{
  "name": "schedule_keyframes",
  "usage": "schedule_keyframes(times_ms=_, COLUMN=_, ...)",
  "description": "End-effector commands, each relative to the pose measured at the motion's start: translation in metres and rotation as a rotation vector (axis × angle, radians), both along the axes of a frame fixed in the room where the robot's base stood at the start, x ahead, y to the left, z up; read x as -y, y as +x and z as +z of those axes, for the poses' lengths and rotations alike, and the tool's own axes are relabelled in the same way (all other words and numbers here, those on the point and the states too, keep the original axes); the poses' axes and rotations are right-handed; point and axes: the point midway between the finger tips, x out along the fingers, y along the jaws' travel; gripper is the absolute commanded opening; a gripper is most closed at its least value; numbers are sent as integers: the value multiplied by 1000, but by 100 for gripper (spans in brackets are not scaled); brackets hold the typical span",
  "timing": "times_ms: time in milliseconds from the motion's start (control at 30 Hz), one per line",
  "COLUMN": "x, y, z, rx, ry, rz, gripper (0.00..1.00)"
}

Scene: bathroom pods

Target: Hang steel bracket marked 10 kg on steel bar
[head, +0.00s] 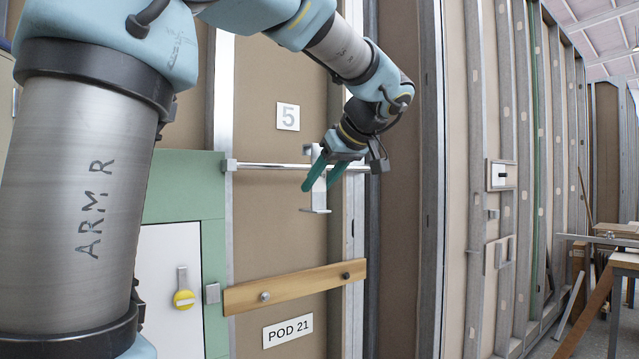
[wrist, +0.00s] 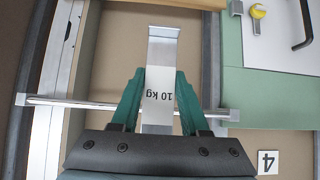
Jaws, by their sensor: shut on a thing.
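The steel bracket (head: 319,197) is a pale upright strip with a foot at its lower end and a bent top. In the wrist view the bracket (wrist: 163,55) shows upside down, with "10 kg" on its face. My gripper (head: 318,186) is shut on it, and the green fingers (wrist: 160,75) lie on both its sides. The steel bar (head: 265,166) runs level across the pod wall and also shows in the wrist view (wrist: 75,102). The bracket's top is at the bar, rising slightly above it. I cannot tell whether the hook rests on the bar.
A number plate (head: 288,116) is above the bar. A wooden rail (head: 295,286) with knobs and a POD 21 sign (head: 288,331) are below. Wall between bar and rail is clear.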

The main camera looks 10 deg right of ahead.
Motion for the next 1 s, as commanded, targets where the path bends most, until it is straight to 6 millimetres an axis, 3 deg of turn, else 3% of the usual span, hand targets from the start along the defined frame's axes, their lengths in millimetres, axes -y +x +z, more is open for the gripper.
schedule_keyframes(times_ms=100, x=2, y=-3, z=1, rx=5, ry=0, rz=7, gripper=0)
schedule_keyframes(times_ms=1000, x=-28, y=60, z=3, rx=5, ry=2, rz=8, gripper=0)
